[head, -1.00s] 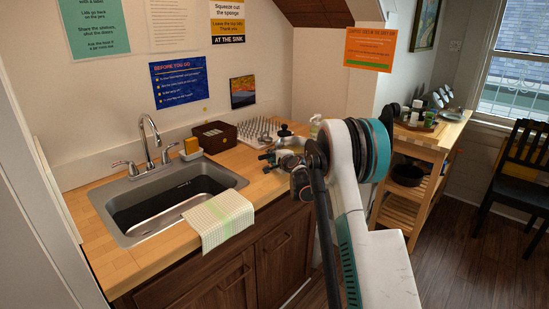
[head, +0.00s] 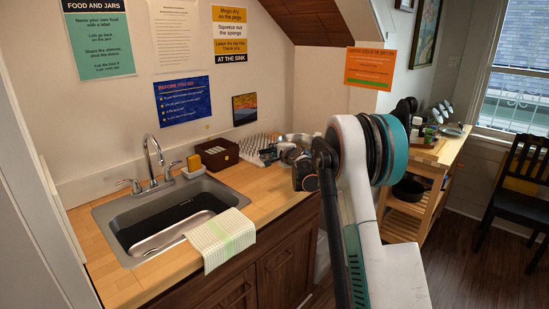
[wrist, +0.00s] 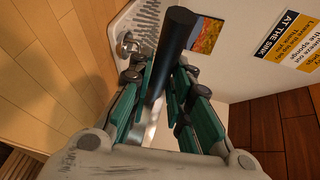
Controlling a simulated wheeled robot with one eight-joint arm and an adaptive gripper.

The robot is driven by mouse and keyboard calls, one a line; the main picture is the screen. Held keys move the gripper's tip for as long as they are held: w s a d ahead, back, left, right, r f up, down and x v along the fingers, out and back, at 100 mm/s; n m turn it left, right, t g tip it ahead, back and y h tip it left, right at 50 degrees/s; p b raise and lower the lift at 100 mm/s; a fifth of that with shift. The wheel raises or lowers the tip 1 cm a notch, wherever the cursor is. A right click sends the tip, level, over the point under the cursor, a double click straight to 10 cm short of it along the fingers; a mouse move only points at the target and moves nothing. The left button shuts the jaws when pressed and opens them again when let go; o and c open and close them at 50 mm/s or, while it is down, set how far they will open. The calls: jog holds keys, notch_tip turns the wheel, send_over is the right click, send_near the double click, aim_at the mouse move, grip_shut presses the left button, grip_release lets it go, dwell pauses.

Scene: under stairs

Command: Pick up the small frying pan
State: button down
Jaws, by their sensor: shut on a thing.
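My gripper (wrist: 158,85) shows in the wrist view with its green-padded fingers on both sides of a dark, round handle, and is shut on it. The handle, which looks like that of the small frying pan (wrist: 178,25), sticks up past the fingertips. The pan's body is mostly hidden, and I cannot tell whether it touches the counter. In the head view my gripper (head: 270,153) is over the right end of the wooden counter (head: 262,182), partly hidden by my arm.
A white pegged rack (head: 255,147) and a brown box (head: 217,154) stand behind my gripper. The sink (head: 165,215) with its faucet (head: 153,158) and a draped towel (head: 221,238) are to the left. A wooden cart (head: 440,150) with dishes is at right, beside a dark chair (head: 518,180).

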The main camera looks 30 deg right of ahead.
notch_tip(320, 180, up, 8)
jog(key=p, duration=0.2)
dwell(0.4)
jog(key=shift+r, duration=0.1)
